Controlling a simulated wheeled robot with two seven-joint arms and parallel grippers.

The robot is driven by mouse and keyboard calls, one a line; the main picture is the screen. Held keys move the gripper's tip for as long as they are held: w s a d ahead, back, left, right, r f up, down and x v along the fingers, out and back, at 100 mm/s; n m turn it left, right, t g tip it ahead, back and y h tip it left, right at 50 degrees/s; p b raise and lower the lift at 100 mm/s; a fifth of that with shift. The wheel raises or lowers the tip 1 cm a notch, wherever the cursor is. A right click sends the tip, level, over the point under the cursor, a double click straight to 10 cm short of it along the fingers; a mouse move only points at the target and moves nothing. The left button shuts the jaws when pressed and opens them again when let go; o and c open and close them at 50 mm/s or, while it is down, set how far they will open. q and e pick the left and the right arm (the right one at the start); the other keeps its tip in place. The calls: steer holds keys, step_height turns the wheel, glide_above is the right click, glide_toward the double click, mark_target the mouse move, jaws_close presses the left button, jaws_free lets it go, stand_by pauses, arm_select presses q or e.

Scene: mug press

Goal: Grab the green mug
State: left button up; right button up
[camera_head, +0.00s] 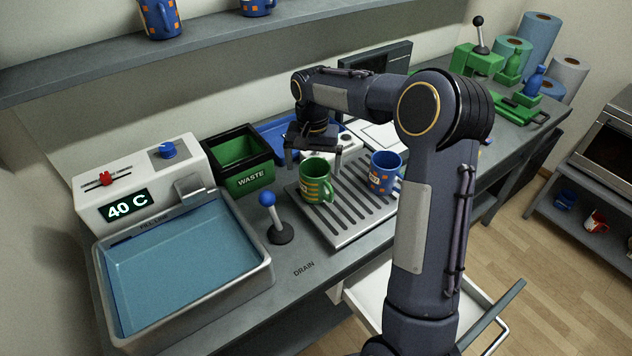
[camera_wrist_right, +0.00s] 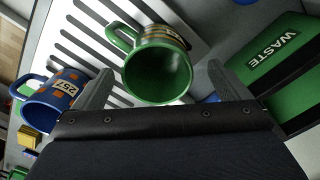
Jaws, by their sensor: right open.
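The green mug (camera_head: 316,184), with yellow bands, stands upright on the slatted rack (camera_head: 340,234) in the head view. My right gripper (camera_head: 318,168) is open just above and behind it, fingers pointing down. In the right wrist view the green mug (camera_wrist_right: 158,72) lies between the two spread fingers of my right gripper (camera_wrist_right: 155,88), with a gap on each side. Its handle points up and left there. I cannot tell whether the fingertips reach below its rim. My left gripper does not show.
A blue mug (camera_head: 384,172) with orange squares stands right of the green mug, also near a finger in the wrist view (camera_wrist_right: 60,90). A WASTE bin (camera_head: 240,170) stands behind left. A blue-knobbed lever (camera_head: 272,218) and a water basin (camera_head: 262,268) are left. A shelf (camera_head: 90,72) hangs above.

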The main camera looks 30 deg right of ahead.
steer(key=f+p, duration=0.1)
steer(key=f, duration=0.6)
steer(key=shift+d+p, duration=0.2)
steer(key=shift+p, duration=0.15)
steer(key=shift+c, duration=0.4)
steer(key=c, duration=1.2)
